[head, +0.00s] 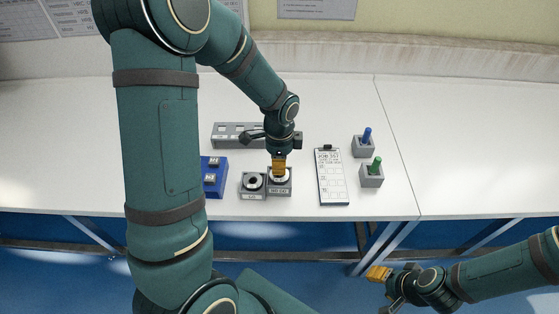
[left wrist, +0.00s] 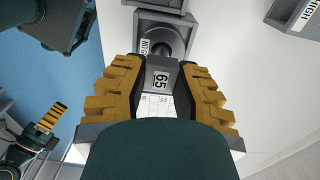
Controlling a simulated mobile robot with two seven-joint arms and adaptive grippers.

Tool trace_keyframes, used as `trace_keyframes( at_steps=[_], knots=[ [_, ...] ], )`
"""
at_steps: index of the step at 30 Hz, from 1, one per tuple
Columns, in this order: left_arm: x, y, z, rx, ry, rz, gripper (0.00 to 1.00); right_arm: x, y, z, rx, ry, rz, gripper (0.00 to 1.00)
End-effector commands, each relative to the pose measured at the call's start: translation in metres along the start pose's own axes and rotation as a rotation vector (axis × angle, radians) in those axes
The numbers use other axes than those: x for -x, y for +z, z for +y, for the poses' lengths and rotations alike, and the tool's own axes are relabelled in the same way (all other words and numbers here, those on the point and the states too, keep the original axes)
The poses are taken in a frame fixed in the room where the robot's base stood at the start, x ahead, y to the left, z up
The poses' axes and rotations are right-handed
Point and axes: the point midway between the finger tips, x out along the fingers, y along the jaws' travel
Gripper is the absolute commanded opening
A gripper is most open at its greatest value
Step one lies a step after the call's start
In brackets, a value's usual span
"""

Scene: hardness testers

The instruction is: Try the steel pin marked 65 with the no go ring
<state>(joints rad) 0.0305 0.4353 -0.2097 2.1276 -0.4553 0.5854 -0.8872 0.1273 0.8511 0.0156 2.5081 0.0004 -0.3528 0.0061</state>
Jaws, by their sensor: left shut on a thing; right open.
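My left gripper (head: 279,172) is shut on the steel pin marked 65 (left wrist: 162,79), whose label shows between the yellow finger pads in the left wrist view. The gripper points down over the right-hand grey ring block, the no go ring (head: 285,190). Its ring and partly hidden label also show just beyond the pin in the left wrist view (left wrist: 170,40). I cannot tell whether the pin touches the ring or is in its hole. The go ring block (head: 254,194) stands just left of it, its dark hole open. My right gripper (head: 384,288) is open and empty, off the table's front edge.
A blue tray (head: 214,189) with small labelled blocks lies left of the rings. A grey rack (head: 228,130) stands behind. A clipboard (head: 332,183) lies to the right, then holders with a blue marker (head: 367,136) and a green marker (head: 376,166). The table's far right is clear.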

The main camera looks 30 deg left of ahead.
Motion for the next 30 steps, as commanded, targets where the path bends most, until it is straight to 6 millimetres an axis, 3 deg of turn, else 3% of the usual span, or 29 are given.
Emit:
trace_keyframes(
  at_steps=[30],
  knots=[
    [-0.011, 0.0, 0.0, 0.0, 0.0, 0.0, 0.0, -0.008, 0.001, 0.003, 0.0, 0.0, 0.0, 0.47]
  ],
)
